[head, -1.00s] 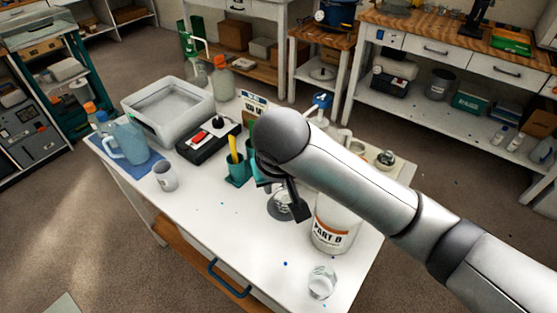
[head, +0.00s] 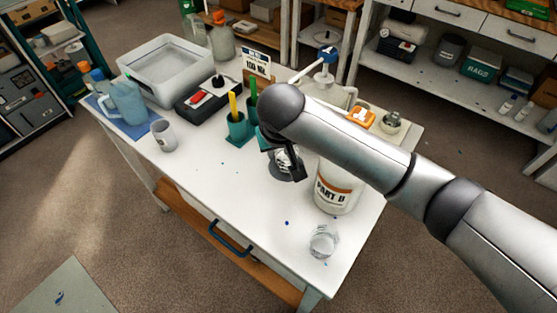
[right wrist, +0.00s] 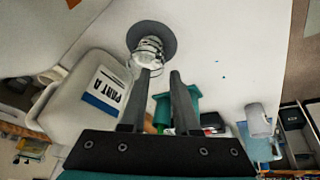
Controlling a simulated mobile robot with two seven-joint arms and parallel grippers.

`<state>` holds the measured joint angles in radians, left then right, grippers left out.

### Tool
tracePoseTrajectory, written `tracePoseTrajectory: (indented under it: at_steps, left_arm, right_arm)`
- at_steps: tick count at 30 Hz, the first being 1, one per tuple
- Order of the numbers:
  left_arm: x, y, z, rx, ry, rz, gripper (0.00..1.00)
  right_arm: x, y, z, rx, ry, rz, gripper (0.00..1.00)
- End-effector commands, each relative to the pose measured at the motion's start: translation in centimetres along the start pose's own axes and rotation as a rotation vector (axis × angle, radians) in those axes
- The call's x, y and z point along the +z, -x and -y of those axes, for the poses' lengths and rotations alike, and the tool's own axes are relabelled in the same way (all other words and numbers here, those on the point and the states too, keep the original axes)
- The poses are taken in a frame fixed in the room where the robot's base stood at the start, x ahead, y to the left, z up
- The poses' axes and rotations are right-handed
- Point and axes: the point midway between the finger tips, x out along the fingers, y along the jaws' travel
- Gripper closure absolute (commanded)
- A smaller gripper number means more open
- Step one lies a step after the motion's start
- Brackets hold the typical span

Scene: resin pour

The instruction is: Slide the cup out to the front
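A clear cup with dark bands (right wrist: 148,50) stands on a round grey disc (right wrist: 152,36) in the right wrist view. In the head view the cup (head: 284,158) is partly hidden by my right gripper, and the grey disc (head: 284,173) shows below it. My right gripper (head: 296,170) points down at the cup. In the right wrist view its fingers (right wrist: 160,73) are apart, with the left fingertip overlapping the cup's near edge; I cannot tell if they touch. The cup is not gripped. My left gripper is out of view.
A PART B container (head: 335,190) stands right of the disc, with another clear cup (head: 323,241) in front. A PART A jug (right wrist: 85,95) is close by. A teal pen holder (head: 238,130) and white mug (head: 164,135) stand left. The table's front (head: 235,205) is mostly clear.

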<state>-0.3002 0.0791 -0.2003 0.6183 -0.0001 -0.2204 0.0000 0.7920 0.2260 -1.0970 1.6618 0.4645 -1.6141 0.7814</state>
Motion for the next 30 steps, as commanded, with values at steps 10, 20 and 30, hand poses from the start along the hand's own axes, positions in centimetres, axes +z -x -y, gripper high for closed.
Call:
tracePoseTrajectory:
  at_steps: [10,20,30]
  left_arm:
    - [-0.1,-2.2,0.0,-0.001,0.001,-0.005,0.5]
    - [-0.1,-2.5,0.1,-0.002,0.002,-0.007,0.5]
    - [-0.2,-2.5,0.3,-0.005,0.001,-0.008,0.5]
  right_arm:
    - [0.0,-5.9,0.1,0.0,0.001,0.0,0.7]
    - [0.0,-7.0,0.1,-0.001,0.001,-0.001,0.7]
    - [0.0,-7.0,0.1,-0.001,0.001,-0.001,0.89]
